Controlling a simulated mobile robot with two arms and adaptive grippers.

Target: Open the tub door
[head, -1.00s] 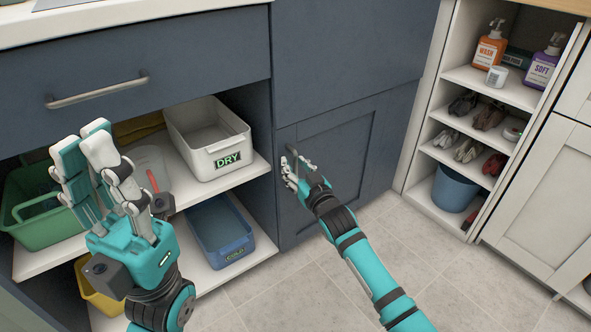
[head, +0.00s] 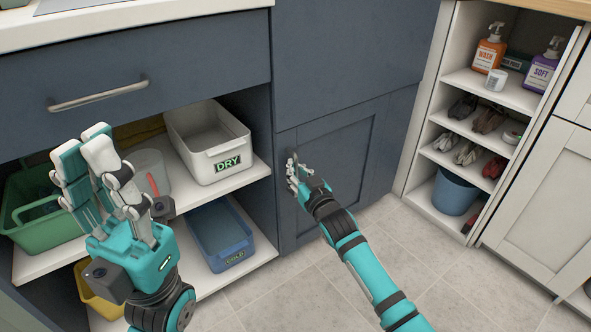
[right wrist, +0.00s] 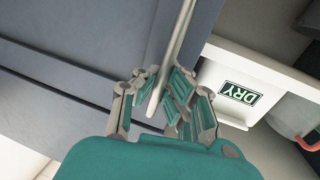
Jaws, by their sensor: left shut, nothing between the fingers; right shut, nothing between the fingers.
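The tub door (head: 345,160) is a dark blue panelled cabinet door, closed, in the middle of the head view. Its upright bar handle (right wrist: 179,35) runs down to my right gripper's fingers in the right wrist view. In the head view the handle's upper part (head: 290,160) shows beside the fingers. My right gripper (head: 298,176) is shut at the handle; its fingers (right wrist: 163,88) show on either side of the bar's lower end, and whether they touch it I cannot tell. My left gripper (head: 82,143) is shut and empty, raised in front of the open shelves.
Left of the door, open shelves hold a white DRY bin (head: 205,138), a blue COLD bin (head: 222,235) and a green basket (head: 35,220). A drawer with a bar handle (head: 98,96) is above. A shelf unit (head: 432,165) stands right of the door. The tiled floor (head: 300,290) is clear.

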